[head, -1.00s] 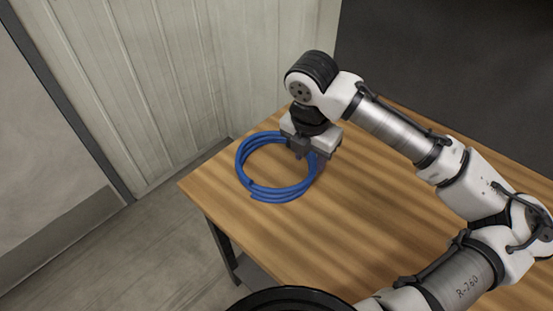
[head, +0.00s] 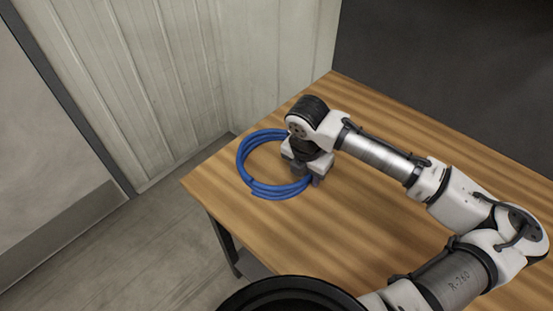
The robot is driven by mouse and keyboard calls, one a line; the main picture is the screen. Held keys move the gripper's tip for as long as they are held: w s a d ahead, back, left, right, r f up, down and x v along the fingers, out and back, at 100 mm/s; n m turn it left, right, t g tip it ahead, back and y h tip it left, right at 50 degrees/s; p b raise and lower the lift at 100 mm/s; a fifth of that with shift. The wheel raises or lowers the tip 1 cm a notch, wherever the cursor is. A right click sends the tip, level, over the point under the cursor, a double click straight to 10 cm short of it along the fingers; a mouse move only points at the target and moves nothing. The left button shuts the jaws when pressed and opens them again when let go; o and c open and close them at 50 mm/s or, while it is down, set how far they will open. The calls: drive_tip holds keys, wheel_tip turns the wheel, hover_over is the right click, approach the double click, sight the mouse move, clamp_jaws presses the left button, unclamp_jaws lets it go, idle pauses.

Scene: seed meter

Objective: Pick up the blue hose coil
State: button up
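The blue hose coil (head: 245,172) lies flat on the wooden table (head: 391,224) near its left corner. My gripper (head: 309,177) is low at the coil's right side, pointing down over the hose strands there. The gripper body and wrist hide the right part of the coil. The fingertips are mostly hidden, so I cannot tell whether they are open or closed on the hose.
A pale panelled wall (head: 180,75) rises behind the table's left corner. A door (head: 45,150) stands at the far left. The table top is clear in front of the coil and at the back right.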

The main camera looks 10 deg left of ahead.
clamp_jaws()
drive_tip(key=shift+r, duration=0.1)
